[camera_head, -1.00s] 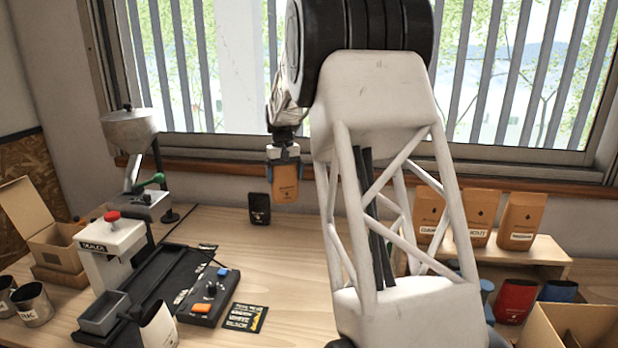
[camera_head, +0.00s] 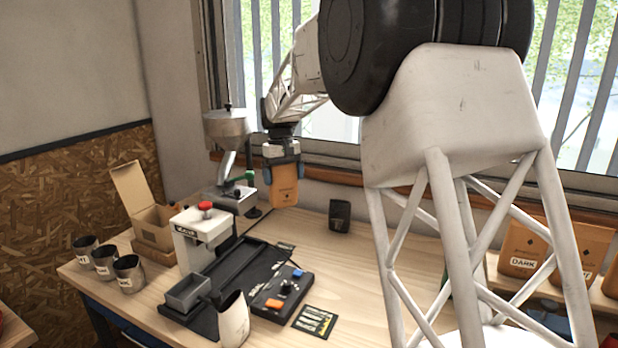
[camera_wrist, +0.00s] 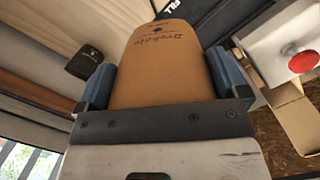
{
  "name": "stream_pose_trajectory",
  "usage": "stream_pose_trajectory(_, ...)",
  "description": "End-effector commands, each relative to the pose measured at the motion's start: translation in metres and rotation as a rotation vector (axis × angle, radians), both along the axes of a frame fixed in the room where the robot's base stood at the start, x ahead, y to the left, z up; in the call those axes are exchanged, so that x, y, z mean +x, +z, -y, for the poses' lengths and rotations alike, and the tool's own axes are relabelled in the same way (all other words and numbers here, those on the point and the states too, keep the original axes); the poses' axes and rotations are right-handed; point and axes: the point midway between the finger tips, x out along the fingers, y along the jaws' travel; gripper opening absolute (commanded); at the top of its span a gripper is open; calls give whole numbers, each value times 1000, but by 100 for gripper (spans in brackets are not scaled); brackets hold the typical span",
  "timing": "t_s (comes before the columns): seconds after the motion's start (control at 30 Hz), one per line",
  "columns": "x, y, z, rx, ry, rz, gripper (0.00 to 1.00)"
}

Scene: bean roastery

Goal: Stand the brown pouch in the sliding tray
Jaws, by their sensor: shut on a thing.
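My gripper (camera_head: 284,172) is shut on the brown pouch (camera_head: 285,190), with a blue pad on each side of it. The pouch hangs upright in the air above the table, behind the sealer and clear of everything below. In the wrist view the pouch (camera_wrist: 168,65) fills the middle, with dark print on its face, between the blue pads. The sliding tray (camera_head: 187,293) is a small grey open box at the near end of a black track, in front of the white sealer (camera_head: 203,238) with its red knob. It looks empty. The tray is nearer and to the left of my gripper.
A control box (camera_head: 281,290) with coloured buttons sits right of the track. A white scoop-like cup (camera_head: 233,320) stands close before the tray. Metal cups (camera_head: 128,273) and an open carton (camera_head: 152,215) are left. A black container (camera_head: 339,215) stands right of the pouch.

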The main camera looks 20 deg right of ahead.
Motion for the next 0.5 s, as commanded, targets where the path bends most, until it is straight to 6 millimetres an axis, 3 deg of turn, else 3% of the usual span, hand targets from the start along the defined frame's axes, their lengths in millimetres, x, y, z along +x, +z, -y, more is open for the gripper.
stream_pose_trajectory(0.1,-2,7,-34,0,53,1,60)
stream_pose_trajectory(0.5,-19,29,-138,0,225,0,60)
